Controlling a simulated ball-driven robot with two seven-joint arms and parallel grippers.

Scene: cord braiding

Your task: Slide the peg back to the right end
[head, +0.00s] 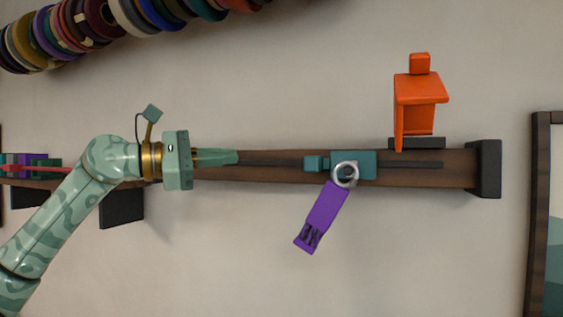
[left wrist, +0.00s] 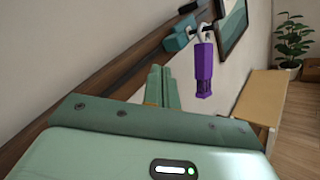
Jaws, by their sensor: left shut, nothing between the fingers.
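The teal peg (head: 364,162) is a block on the wooden rail (head: 280,172), sitting in its dark slot (head: 412,164) right of the middle. Bare slot shows to its right. A silver ring (head: 345,174) hangs at its front, with a tilted purple tag (head: 321,215) below. In the left wrist view the peg (left wrist: 176,41) and tag (left wrist: 203,68) are beyond my fingers. My left gripper (head: 237,157) is shut and empty, pointing right along the rail, a clear gap left of the peg. It also shows in the left wrist view (left wrist: 162,72). My right gripper is out of view.
An orange fixture (head: 420,88) stands above the rail's right part, its lower tip near the rail. A dark end block (head: 484,169) closes the rail's right end. A framed picture (head: 541,200) hangs farther right. Coloured spools (head: 90,25) line the top left.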

